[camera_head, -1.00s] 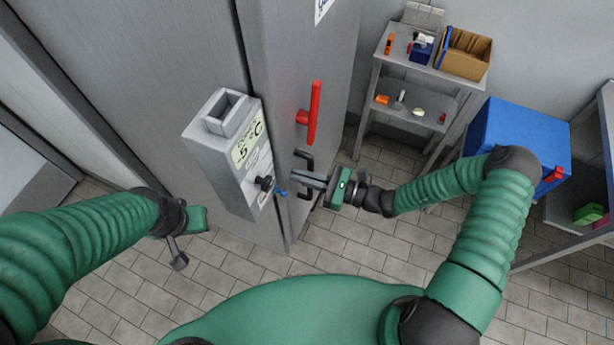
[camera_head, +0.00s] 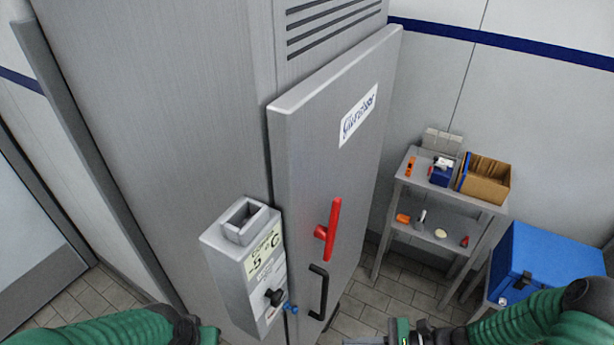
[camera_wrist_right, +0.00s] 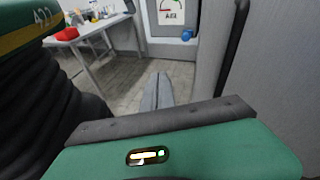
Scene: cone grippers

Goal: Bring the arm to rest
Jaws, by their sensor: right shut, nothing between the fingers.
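My right arm (camera_head: 545,320) comes in along the bottom right of the head view. Its gripper (camera_head: 365,342) is at the bottom edge, pointing left, below the cabinet's black handle and apart from it. In the right wrist view the gripper's two grey fingers (camera_wrist_right: 157,92) lie together with nothing between them. My left arm (camera_head: 120,328) shows at the bottom left. Only the green housing of the left gripper shows there; its fingers are cut off by the frame's edge.
A tall grey cabinet (camera_head: 310,170) has a shut door with a red handle (camera_head: 333,230), a black handle (camera_head: 318,292) and a control box (camera_head: 235,255). A shelf (camera_head: 450,200) with small objects and a blue box (camera_head: 545,265) stand right. Tiled floor lies between.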

